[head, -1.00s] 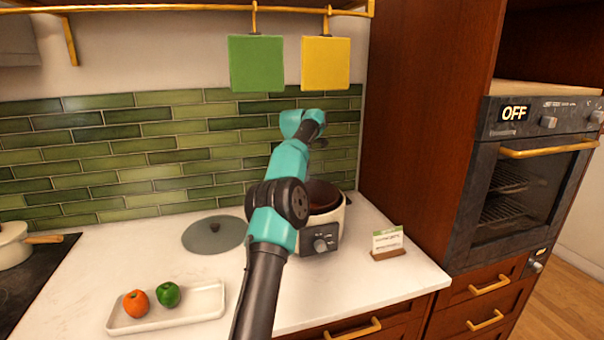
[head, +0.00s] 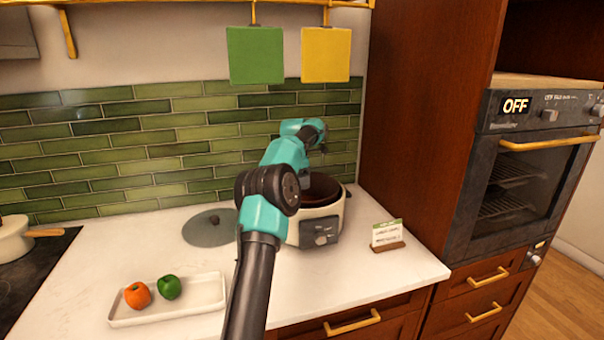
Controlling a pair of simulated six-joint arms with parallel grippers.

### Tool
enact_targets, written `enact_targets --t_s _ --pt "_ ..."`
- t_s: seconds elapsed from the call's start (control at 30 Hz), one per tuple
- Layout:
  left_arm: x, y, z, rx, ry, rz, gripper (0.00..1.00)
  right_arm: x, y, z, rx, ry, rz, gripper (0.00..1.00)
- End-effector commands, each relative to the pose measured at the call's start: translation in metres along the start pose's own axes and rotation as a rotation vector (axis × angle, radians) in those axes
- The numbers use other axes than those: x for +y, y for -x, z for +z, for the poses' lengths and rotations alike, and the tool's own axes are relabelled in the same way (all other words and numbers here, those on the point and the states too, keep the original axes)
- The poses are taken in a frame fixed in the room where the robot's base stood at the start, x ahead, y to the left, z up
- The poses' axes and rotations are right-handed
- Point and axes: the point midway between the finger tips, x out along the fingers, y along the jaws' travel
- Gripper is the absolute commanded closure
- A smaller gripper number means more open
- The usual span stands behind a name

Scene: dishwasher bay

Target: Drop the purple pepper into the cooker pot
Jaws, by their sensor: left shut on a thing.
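The cooker pot (head: 332,212) stands on the counter, a white body with a dark open inside and a grey front panel. My left arm crosses in front of its left side. My left gripper (head: 322,148) is above and behind the pot's opening, small and dark against the green tiles. It is shut on the purple pepper, which is too dark and small to make out there. My right gripper is not in view.
A white tray (head: 205,300) holds an orange pepper (head: 137,295) and a green pepper (head: 169,287). A round grey lid (head: 205,232) lies left of the pot. A small card stand (head: 387,236) is to its right. A pan (head: 14,243) sits far left.

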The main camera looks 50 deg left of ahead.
Motion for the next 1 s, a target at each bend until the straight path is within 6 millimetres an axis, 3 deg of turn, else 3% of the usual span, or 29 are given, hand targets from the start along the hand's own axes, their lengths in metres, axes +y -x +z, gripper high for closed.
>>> enact_targets --t_s 0.4,0.43,0.7,1.0 --pt "-0.0002 -0.0064 -0.0010 0.000 0.000 0.000 0.63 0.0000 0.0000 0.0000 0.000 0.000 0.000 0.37" --pt "-0.0002 -0.0063 -0.0010 0.000 0.000 0.000 0.35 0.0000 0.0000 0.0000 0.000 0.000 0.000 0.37" --pt "-0.0002 -0.0064 -0.0009 0.000 0.000 0.000 0.09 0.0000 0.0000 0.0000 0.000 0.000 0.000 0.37" --pt "-0.0002 -0.0056 -0.0008 0.000 0.000 0.000 0.07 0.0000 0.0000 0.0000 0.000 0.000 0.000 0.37"
